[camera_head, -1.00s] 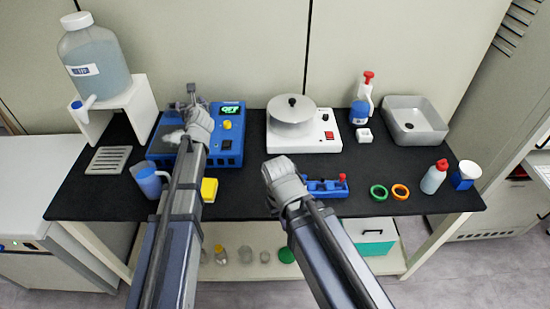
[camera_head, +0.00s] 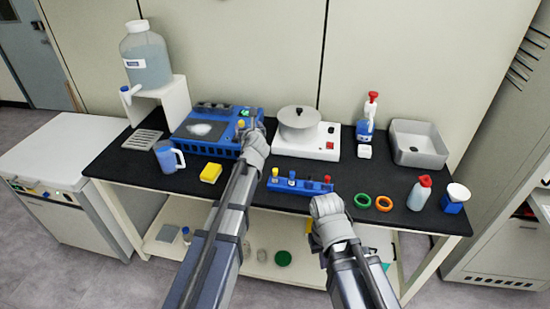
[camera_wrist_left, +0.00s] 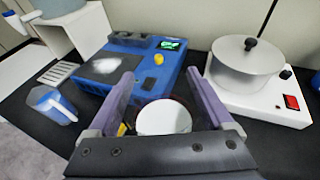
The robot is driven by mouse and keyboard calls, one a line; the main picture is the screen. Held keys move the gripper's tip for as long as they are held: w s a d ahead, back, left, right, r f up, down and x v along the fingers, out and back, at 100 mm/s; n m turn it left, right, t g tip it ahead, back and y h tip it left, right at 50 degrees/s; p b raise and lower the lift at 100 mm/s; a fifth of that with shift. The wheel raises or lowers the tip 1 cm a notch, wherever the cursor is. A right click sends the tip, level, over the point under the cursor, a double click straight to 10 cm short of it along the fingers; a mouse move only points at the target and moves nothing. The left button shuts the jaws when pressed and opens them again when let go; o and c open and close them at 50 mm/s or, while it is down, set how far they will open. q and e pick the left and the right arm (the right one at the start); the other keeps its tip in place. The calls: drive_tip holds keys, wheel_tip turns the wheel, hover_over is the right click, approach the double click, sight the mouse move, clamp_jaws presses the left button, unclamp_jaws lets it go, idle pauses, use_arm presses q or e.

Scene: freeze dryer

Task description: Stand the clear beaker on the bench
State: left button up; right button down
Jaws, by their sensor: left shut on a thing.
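My left gripper (camera_head: 257,130) is over the bench (camera_head: 128,172), at the right edge of the blue device. In the left wrist view its two fingers (camera_wrist_left: 160,82) are shut on a pale round thing (camera_wrist_left: 165,117) with a faint reddish rim, seen from above. It looks like the clear beaker, but its lower part is hidden. In the head view, the arm hides what it holds. I cannot tell whether it touches the bench. My right gripper (camera_head: 326,205) is at the bench's front edge, seen from behind; its fingers are hidden.
A blue device (camera_head: 198,132) and a white hotplate with a grey pot (camera_head: 298,122) flank my left gripper. A blue jug (camera_head: 168,157), yellow block (camera_head: 211,172), blue rack (camera_head: 300,184), green ring (camera_head: 362,201) and orange ring (camera_head: 384,203) stand along the front.

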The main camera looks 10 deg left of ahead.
use_arm(q)
drive_tip(key=f+b, duration=0.4)
drive_tip(key=f, duration=0.1)
drive_tip(key=f+b, duration=0.2)
drive_tip(key=shift+s+a+f, duration=0.1)
drive_tip(key=shift+s+f, duration=0.05)
drive_tip(key=shift+s, duration=0.15)
wheel_tip(320, 180, down, 6)
drive_tip(key=b, duration=0.6)
drive_tip(key=shift+b, duration=0.3)
drive_tip(key=shift+f, duration=0.1)
wheel_tip(320, 180, down, 4)
drive_tip(key=b, duration=0.4)
drive_tip(key=shift+r, duration=0.2)
drive_tip(key=shift+f, duration=0.1)
